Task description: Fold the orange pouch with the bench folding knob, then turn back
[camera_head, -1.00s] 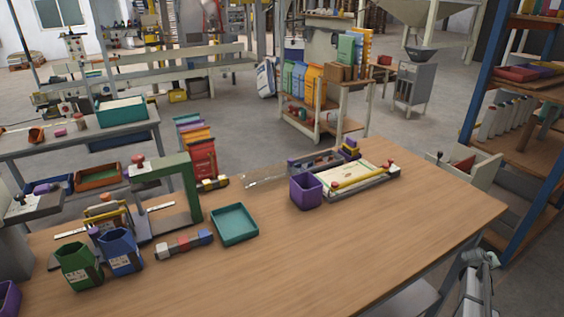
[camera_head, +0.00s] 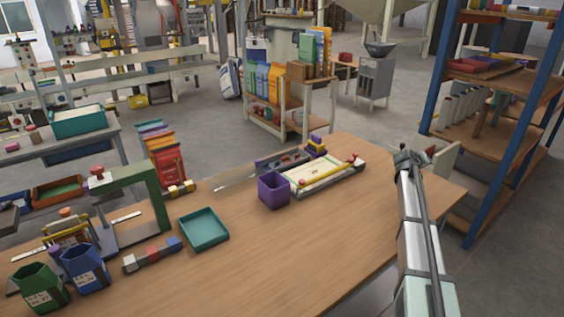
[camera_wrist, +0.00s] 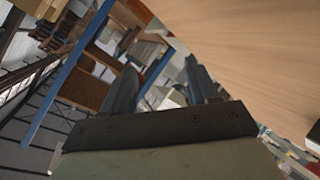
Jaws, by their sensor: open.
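A pale board (camera_head: 312,178) lies at the bench's far edge in the head view, with a yellow bar (camera_head: 325,174) across it. A red knob (camera_head: 355,157) stands at the bar's right end; I cannot tell whether it is the folding knob. I cannot make out an orange pouch on the board. Orange packs (camera_head: 279,85) stand on a cart behind the bench. My gripper (camera_head: 412,158) is above the bench's right end, right of the board and apart from it. The wrist view shows its two fingers (camera_wrist: 162,88) spread with nothing between them.
A purple bin (camera_head: 273,190) stands left of the board. A teal tray (camera_head: 204,230), a green press (camera_head: 135,195), and blue (camera_head: 84,268) and green (camera_head: 40,288) containers are further left. The bench (camera_head: 290,245) is clear at front centre. A blue-post shelf (camera_head: 490,170) stands right.

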